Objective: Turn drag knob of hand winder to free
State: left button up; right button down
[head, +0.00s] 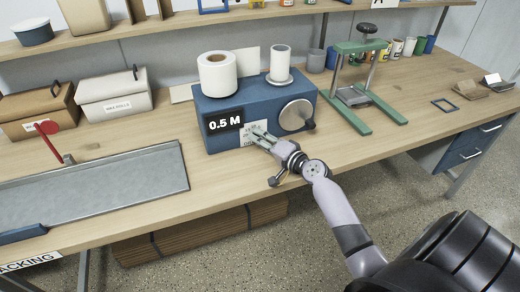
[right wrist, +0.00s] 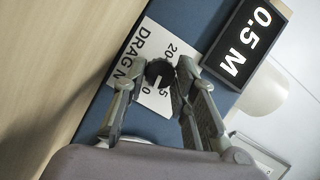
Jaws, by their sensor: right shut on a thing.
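The hand winder (head: 228,85) is a blue box on the bench, with a black "0.5 M" display (head: 225,122) and a crank disc (head: 296,114) on its front. Its drag knob (right wrist: 159,72) is small, black and round, on a white card (right wrist: 147,42) printed with "DRAG" and numbers. My right gripper (head: 261,136) reaches the front of the winder, and its fingers are shut on the knob in the right wrist view. They cover part of the card, and I cannot read the knob's setting. My left gripper is not in view.
A white roll (head: 217,73) and a smaller white cylinder (head: 281,63) stand on the winder. A green press stand (head: 365,85) is to its right.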

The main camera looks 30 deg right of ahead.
jog(key=shift+d+f+m+t+b, duration=0.1)
jog(key=shift+m+t+b, duration=0.3)
jog(key=shift+m+b, duration=0.45)
jog(key=c, duration=1.3)
grip_release()
jog(key=shift+s, duration=0.1)
jog(key=s, duration=0.4)
jog(key=s+d, duration=0.1)
jog(key=s, duration=0.3)
jog(key=s+r, duration=0.1)
jog(key=s, duration=0.2)
jog(key=shift+s+d, duration=0.4)
